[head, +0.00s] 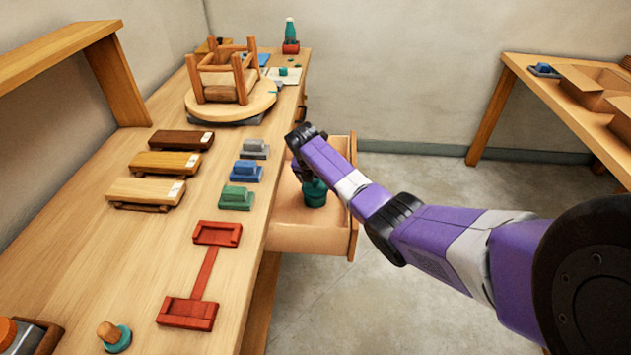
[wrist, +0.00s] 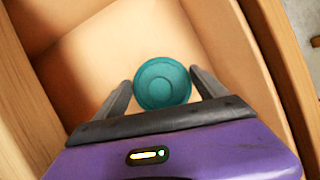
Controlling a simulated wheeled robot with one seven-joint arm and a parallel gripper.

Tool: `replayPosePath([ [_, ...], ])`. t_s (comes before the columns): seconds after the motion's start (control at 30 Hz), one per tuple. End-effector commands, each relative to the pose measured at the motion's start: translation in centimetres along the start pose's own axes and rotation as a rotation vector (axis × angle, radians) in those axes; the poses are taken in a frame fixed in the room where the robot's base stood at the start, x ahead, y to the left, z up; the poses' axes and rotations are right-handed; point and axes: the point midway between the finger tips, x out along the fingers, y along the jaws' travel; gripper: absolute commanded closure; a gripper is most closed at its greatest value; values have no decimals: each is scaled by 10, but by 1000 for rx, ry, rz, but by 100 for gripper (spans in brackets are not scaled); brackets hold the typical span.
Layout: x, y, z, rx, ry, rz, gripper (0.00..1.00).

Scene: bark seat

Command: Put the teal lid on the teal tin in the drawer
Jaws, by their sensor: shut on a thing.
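My gripper (wrist: 160,83) is inside the open drawer, its fingers on either side of a round teal piece with concentric rings, which I take to be the teal lid (wrist: 162,82). The gripper is shut on it. In the head view the teal tin (head: 316,201) stands upright in the drawer under my gripper (head: 306,178), with a wider teal top at the lid's level. In the wrist view the lid hides the tin. I cannot tell whether the lid is seated or just above the tin.
The drawer (head: 300,240) is pulled out from the bench (head: 150,240), its walls close around my gripper. On the bench are colored blocks (head: 237,197), a red frame (head: 188,313), a wooden-knobbed teal piece (head: 115,338) and an upturned stool (head: 222,75).

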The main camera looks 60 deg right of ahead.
Motion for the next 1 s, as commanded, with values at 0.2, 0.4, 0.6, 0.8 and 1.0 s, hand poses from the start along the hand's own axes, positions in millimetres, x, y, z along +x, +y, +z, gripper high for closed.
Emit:
replayPosePath([
  [0.2, 0, 0, 0, 0, 0, 0, 56],
  [0.4, 2, 0, -1, 0, 0, 0, 56],
  [0.6, 5, 0, -2, 0, 0, 0, 56],
  [0.8, 9, 0, -4, 0, 0, 0, 56],
  [1.0, 10, 0, -4, 0, 0, 0, 6],
])
